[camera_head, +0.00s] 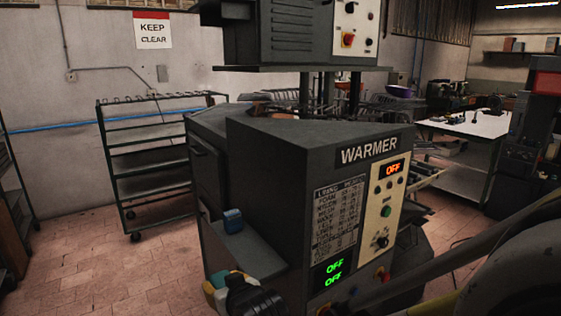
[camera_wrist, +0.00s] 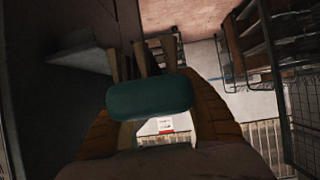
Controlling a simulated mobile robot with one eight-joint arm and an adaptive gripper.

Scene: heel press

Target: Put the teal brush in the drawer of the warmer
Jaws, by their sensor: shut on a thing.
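The warmer (camera_head: 290,190) is a large dark grey machine with its name on the front. A dark panel (camera_head: 207,178) with a handle-like bar is on its left side and looks closed. I cannot tell for sure whether this is the drawer. My gripper (camera_head: 232,284) is low in front of the warmer's left side, beside a grey ledge (camera_head: 245,248). In the wrist view, my gripper (camera_wrist: 150,105) is shut on the teal brush (camera_wrist: 150,97), a rounded teal block lying across between the fingers. Its underside is hidden.
A small blue block (camera_head: 232,220) sits on the ledge close beyond my gripper. A wheeled rack (camera_head: 150,160) stands by the wall at left. The tiled floor (camera_head: 85,245) between rack and warmer is clear. A white-topped table (camera_head: 480,124) is at the back right.

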